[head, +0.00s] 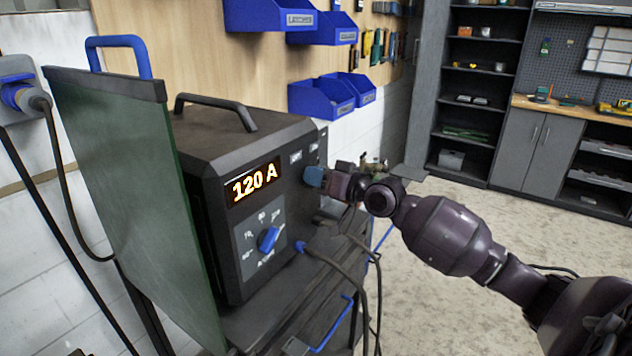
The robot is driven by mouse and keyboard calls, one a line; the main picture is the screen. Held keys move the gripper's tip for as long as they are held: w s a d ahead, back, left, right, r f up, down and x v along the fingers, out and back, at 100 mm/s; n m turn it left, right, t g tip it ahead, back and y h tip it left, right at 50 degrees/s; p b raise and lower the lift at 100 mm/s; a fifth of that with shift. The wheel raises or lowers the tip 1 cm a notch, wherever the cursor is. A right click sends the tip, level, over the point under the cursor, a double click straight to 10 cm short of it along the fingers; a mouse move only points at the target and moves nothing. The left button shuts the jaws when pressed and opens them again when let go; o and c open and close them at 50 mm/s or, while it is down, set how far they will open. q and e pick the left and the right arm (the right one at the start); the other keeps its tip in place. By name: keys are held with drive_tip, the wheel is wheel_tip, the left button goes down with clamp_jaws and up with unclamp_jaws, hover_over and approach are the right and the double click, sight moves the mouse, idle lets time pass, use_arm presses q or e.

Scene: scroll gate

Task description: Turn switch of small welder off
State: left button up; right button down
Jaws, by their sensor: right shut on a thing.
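The small welder (235,150) is a dark box with a black top handle, standing on a cart. Its orange display (252,184) is lit and reads "120 A". A blue dial knob (269,239) sits below the display, inside a printed scale. A blue switch (313,176) is on the right part of the welder's front, below small labels. My right gripper (326,181) comes in from the right and is shut on the switch. Its fingers partly hide the switch, so I cannot tell its exact position. My left gripper is not in view.
A green translucent screen (140,190) stands at the welder's left. Cables (345,265) hang from the welder's front under my right gripper. Blue bins (322,97) hang on the wall behind. Shelves (480,90) stand far back; the floor (440,290) at right is open.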

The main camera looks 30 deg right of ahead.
drive_tip(key=shift+n, duration=1)
drive_tip(key=n, duration=0.2)
drive_tip(key=shift+s+a+r+n, duration=0.1)
drive_tip(key=shift+a+n, duration=0.05)
drive_tip(key=shift+n, duration=0.25)
drive_tip(key=n+p, duration=0.1)
drive_tip(key=n, duration=0.3)
drive_tip(key=shift+a, duration=0.15)
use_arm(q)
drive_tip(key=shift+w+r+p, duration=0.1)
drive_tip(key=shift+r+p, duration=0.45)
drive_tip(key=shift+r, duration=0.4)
use_arm(e)
drive_tip(key=shift+a+n, duration=0.1)
drive_tip(key=shift+n, duration=1.7)
drive_tip(key=shift+s, duration=0.1)
drive_tip(key=c, duration=1.1)
unclamp_jaws()
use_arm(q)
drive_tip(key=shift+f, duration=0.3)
use_arm(e)
drive_tip(key=shift+v, duration=5.4)
